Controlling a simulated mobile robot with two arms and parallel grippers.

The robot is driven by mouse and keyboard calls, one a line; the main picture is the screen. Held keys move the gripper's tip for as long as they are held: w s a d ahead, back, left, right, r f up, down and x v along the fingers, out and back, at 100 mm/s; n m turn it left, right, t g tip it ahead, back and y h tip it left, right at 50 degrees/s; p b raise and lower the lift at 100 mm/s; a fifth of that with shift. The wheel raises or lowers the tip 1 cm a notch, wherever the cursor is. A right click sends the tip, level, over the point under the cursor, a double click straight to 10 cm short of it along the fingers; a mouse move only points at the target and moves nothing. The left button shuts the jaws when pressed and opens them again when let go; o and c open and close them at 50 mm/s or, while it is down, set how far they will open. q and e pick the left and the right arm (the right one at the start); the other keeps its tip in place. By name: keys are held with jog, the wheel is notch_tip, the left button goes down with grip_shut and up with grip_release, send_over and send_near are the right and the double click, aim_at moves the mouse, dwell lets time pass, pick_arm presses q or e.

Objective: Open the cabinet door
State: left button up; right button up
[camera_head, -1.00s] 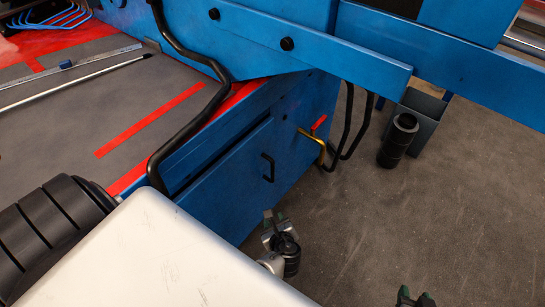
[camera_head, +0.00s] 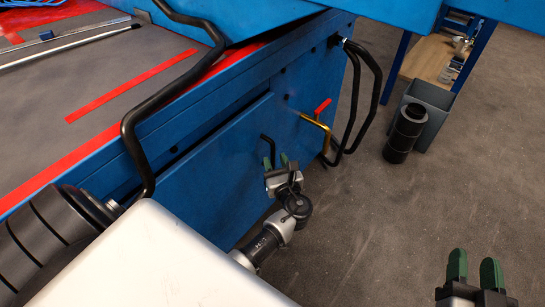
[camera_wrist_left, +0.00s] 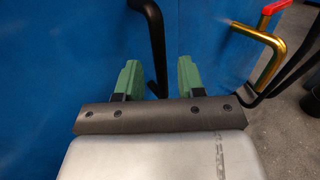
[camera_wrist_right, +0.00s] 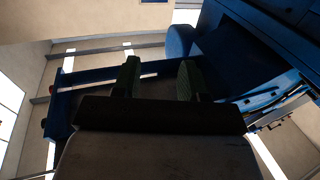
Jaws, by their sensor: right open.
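The blue cabinet door (camera_head: 215,180) is shut on the side of the blue machine. Its black bar handle (camera_head: 268,149) stands upright near the door's right edge. My left gripper (camera_head: 277,163) is at the handle, with its green fingers apart. In the left wrist view the handle (camera_wrist_left: 153,45) runs between the two open fingertips (camera_wrist_left: 159,75), which do not clamp it. My right gripper (camera_head: 474,268) is open and empty at the lower right of the head view, over the floor. Its open fingers (camera_wrist_right: 160,80) also show in the right wrist view.
A brass pipe with a red valve lever (camera_head: 322,107) sticks out right of the handle, with black hoses (camera_head: 360,100) beside it. A black cylinder (camera_head: 405,132) and a grey bin (camera_head: 432,100) stand on the floor. The grey floor (camera_head: 390,210) between is clear.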

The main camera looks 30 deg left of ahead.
aim_at(273, 157)
pick_arm(q)
jog(key=shift+x, duration=1.55)
pick_arm(e)
jog(key=shift+a+r+t+y, duration=0.2)
jog(key=shift+r+t+y, duration=0.1)
jog(key=shift+r+t, duration=0.75)
pick_arm(q)
grip_shut()
jog(key=shift+d, duration=0.1)
